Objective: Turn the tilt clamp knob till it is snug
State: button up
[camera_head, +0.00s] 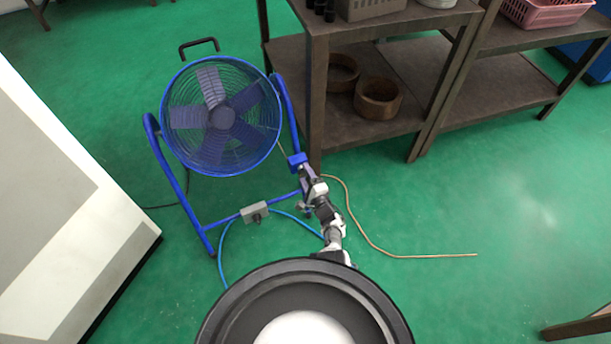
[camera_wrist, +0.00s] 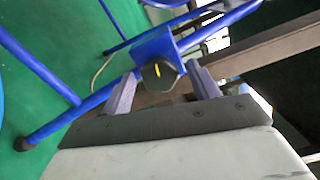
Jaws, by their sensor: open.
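A blue drum fan (camera_head: 221,115) stands in a blue tube frame on the floor in the head view. The tilt clamp knob (camera_wrist: 158,76) is dark with a yellow mark and sits on a blue block (camera_wrist: 153,46) of the frame. The block also shows at the fan's right side in the head view (camera_head: 297,159); there the knob itself is hidden. My gripper (camera_wrist: 162,88) is open, with one purple finger on each side of the knob in the wrist view. I cannot tell whether either finger touches it.
A brown workbench (camera_head: 318,90) with wooden rings on its lower shelf stands close to the right of the fan. A grey box (camera_head: 254,212) sits on the frame's lower bar. A blue cable and a tan cord lie on the green floor. A white cabinet (camera_head: 70,215) is at left.

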jog(key=p+v, duration=0.5)
jog(key=v, duration=0.8)
jog(key=shift+s+p, duration=0.3)
jog(key=shift+r, duration=0.15)
dwell(0.7)
